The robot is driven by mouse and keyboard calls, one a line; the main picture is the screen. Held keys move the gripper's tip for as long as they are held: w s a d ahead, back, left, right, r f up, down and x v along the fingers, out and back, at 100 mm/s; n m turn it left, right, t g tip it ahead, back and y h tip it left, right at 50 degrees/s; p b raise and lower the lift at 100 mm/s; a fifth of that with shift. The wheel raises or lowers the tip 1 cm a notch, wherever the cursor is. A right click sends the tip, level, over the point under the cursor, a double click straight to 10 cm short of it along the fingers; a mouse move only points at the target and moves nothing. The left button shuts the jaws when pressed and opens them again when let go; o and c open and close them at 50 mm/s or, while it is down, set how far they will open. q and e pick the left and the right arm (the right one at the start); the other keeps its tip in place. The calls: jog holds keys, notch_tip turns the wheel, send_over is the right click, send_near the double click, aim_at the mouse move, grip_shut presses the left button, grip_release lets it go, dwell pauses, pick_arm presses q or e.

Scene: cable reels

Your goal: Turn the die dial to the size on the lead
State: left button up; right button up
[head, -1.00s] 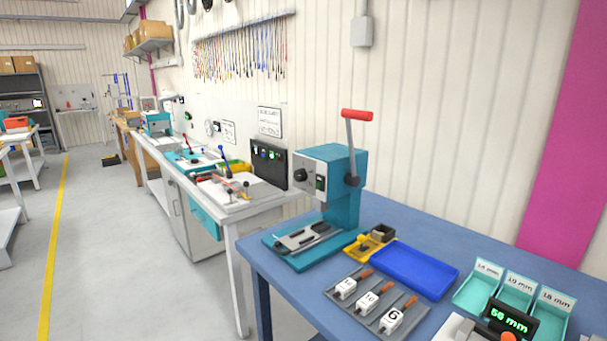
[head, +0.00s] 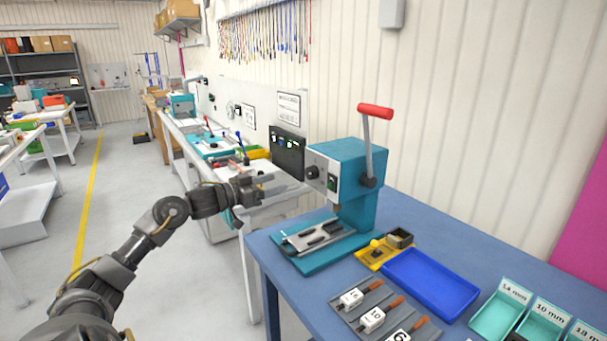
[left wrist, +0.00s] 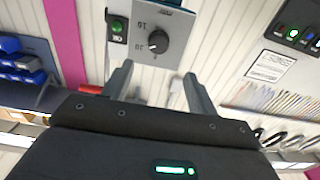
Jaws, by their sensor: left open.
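The teal press (head: 350,175) with a red-handled lever stands at the left of the blue table. Its grey front plate carries the black die dial (head: 312,172). The dial also shows in the left wrist view (left wrist: 158,42), upside down, with size numbers around it that are hard to read. My left gripper (head: 300,191) is in front of the plate, its two fingers pointing at the press. In the left wrist view (left wrist: 158,74) the fingers are apart and empty, and the dial shows beyond and between them, apparently untouched. I cannot make out the lead. My right gripper is not in view.
On the blue table (head: 425,228) are a yellow holder (head: 372,258), a blue tray (head: 428,281), a grey rack with white numbered blocks (head: 372,318) and teal size bins (head: 500,308). A white bench (head: 255,200) stands behind my left arm.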

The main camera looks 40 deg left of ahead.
aim_at(308, 175)
pick_arm(q)
jog(key=p+x, duration=0.3)
jog(key=x, duration=0.7)
jog(key=shift+w+d, duration=0.25)
jog(key=shift+w, duration=0.05)
jog(key=shift+w+d+f, duration=0.1)
jog(key=shift+w, duration=0.2)
jog(key=c, duration=1)
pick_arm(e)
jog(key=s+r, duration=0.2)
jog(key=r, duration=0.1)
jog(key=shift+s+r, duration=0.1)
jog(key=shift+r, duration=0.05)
